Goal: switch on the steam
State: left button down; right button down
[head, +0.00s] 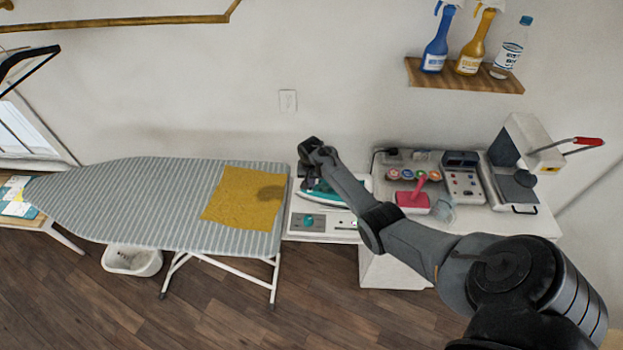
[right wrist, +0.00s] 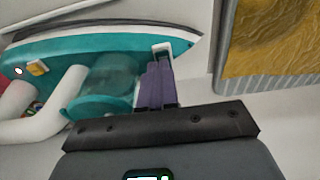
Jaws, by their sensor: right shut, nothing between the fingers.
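A teal and white steam iron (head: 326,192) rests on a white station (head: 292,226) at the right end of the ironing board. The station's front panel has a teal knob (head: 308,220) and a small green light or button (head: 353,224). My right gripper (head: 310,152) is over the iron, mostly hidden by its own wrist in the head view. In the right wrist view its fingers (right wrist: 157,75) are shut and empty, in front of the iron (right wrist: 95,45). Contact cannot be told. An orange button (right wrist: 37,68) shows on the iron. My left gripper is not in view.
The striped ironing board (head: 120,200) carries a mustard cloth (head: 240,196). Right of the station, a white table holds a pink-handled tool (head: 412,202), several thread spools and a heat press (head: 520,160). A shelf (head: 465,77) with bottles hangs above.

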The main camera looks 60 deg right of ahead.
jog(key=shift+r, duration=0.1)
jog(key=shift+r+p, duration=0.4)
jog(key=shift+p, duration=0.1)
jog(key=r+p, duration=0.2)
jog(key=p, duration=0.1)
jog(key=r+p, duration=0.1)
jog(key=shift+s+a+r+p, duration=0.1)
jog(key=shift+a+r+p, duration=0.2)
jog(key=shift+r, duration=0.1)
notch_tip(320, 180, up, 9)
jog(key=a, duration=0.1)
jog(key=shift+s, duration=0.35)
